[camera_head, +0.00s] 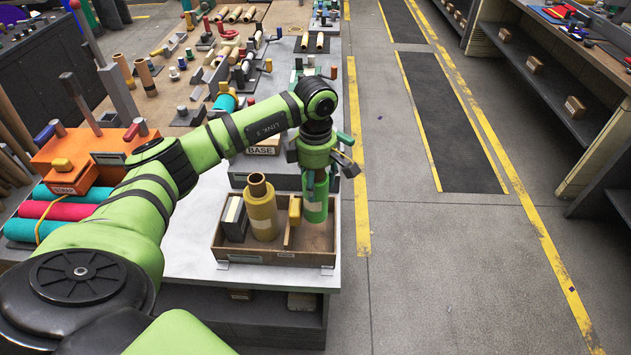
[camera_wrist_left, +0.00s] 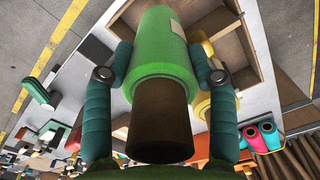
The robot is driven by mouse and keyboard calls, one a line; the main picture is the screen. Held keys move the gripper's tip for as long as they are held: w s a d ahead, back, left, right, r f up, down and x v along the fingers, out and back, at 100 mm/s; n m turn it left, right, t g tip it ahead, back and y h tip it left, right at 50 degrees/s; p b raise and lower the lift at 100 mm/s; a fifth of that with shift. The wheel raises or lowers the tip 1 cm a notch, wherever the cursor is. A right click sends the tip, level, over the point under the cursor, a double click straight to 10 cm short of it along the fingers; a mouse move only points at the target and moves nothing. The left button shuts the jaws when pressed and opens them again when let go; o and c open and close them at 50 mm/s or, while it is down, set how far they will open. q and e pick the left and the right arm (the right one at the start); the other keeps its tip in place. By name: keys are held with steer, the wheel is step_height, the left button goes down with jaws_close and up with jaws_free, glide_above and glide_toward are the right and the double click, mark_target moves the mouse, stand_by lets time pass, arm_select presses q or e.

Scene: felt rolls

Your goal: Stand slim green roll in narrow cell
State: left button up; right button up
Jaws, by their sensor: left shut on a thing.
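The slim green roll (camera_head: 315,203) hangs upright in my left gripper (camera_head: 317,172), over the right-hand cell of the wooden tray (camera_head: 219,236). In the left wrist view the roll (camera_wrist_left: 160,55) shows its brown core (camera_wrist_left: 160,120), with a finger of my gripper (camera_wrist_left: 160,68) closed on each side. The roll's lower end overlaps the tray's right cell in the head view; I cannot tell whether it is inside or just above it. A thick yellow roll (camera_head: 262,213) stands in the wider left cell. My right gripper is not in view.
A dark block (camera_head: 235,222) stands left of the yellow roll, and a small yellow piece (camera_head: 295,210) is at the divider. A box marked BASE (camera_head: 263,146) is behind the tray. Orange box (camera_head: 91,160) and colored rolls lie left.

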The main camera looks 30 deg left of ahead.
mark_target(316, 201)
arm_select(q)
steer(key=shift+f+b, duration=2.4)
steer(key=shift+f, duration=0.55)
steer(key=shift+f+b, duration=0.45)
steer(key=shift+f, duration=0.05)
steer(key=o, duration=1.5)
step_height(316, 201, up, 12)
steer(key=shift+r, duration=0.1)
